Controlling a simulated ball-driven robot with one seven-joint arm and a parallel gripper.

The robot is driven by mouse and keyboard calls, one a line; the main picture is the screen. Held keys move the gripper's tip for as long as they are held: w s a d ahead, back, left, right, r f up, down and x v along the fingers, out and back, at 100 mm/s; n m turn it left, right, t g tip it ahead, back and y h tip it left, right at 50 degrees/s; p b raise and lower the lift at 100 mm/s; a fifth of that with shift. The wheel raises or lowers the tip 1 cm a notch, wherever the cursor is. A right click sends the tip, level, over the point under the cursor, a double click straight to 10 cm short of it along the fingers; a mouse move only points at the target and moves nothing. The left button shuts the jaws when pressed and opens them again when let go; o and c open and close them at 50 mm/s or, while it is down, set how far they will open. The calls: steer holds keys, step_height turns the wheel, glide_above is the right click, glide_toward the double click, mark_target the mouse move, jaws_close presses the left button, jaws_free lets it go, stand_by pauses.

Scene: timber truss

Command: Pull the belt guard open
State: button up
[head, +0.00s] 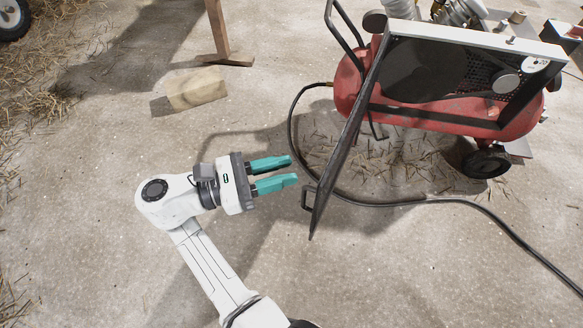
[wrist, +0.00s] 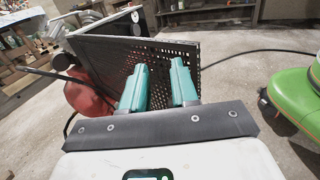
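The belt guard (head: 346,145) is a dark panel on the red compressor (head: 425,117). It stands swung out from the compressor's side, seen nearly edge-on in the head view. A small handle (head: 307,197) sits on its left face near the free end. In the wrist view the guard (wrist: 108,52) shows as a perforated panel behind the fingers, and its handle cannot be made out. My gripper (head: 291,170) is open and empty, left of the guard and apart from it. Its teal fingers also show in the wrist view (wrist: 158,67).
A black hose (head: 400,204) lies on the floor around the compressor. A wooden block (head: 197,90) and a timber post (head: 220,30) stand upper left. A green machine (wrist: 297,92) is at the right in the wrist view.

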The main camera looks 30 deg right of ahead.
steer(key=shift+s+d+p, duration=0.15)
steer(key=shift+s+d, duration=0.1)
steer(key=shift+s, duration=0.5)
steer(key=shift+s+d+p, duration=0.15)
steer(key=shift+s+d, duration=0.1)
steer(key=shift+s, duration=0.5)
